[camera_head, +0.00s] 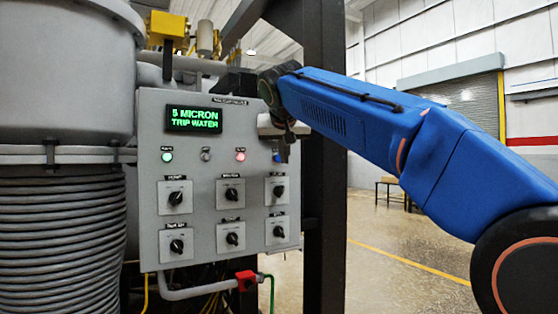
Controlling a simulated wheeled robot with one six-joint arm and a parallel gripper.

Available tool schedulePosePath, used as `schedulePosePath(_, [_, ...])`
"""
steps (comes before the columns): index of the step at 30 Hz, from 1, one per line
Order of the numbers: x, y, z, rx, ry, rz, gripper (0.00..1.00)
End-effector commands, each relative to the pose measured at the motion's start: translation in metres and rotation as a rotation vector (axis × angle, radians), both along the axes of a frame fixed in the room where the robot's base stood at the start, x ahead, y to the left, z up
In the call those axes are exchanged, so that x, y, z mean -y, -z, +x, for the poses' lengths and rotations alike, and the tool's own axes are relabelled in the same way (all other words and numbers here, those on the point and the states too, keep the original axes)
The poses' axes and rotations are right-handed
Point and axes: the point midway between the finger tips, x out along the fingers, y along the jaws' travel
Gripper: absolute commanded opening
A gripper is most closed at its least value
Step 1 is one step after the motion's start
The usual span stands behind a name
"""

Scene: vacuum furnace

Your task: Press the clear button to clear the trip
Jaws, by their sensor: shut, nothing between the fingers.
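The grey control panel (150,110) stands in the middle left of the head view. Its display (194,120) reads "5 MICRON TRIP WATER" in green. Below it is a row with a lit green indicator (167,157), a grey round one (206,155), a lit red one (240,156) and a small blue one (277,157). Their labels are too small to read, so I cannot tell which is the clear button. My gripper (284,153) is shut and empty at the panel's upper right, beside the blue one and partly covering that area. I cannot tell whether it touches the panel.
Several black rotary knobs (175,198) sit in two rows below the indicators. A large grey vessel with a ribbed lower part (62,230) stands at left. A dark steel post (325,215) stands just right of the panel. Open floor (400,270) lies to the right.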

Motion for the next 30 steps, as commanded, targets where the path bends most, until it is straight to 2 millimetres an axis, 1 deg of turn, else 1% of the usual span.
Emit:
schedulePosePath(8, [-0.0002,0.0,0.0002,0.0,0.0,0.0,0.0])
schedulePosePath(18, [-0.0049,0.0,0.0072,0.0,0.0,0.0,0.0])
schedulePosePath(30, [-0.0051,-0.0002,0.0074,0.0,0.0,0.0,0.0])
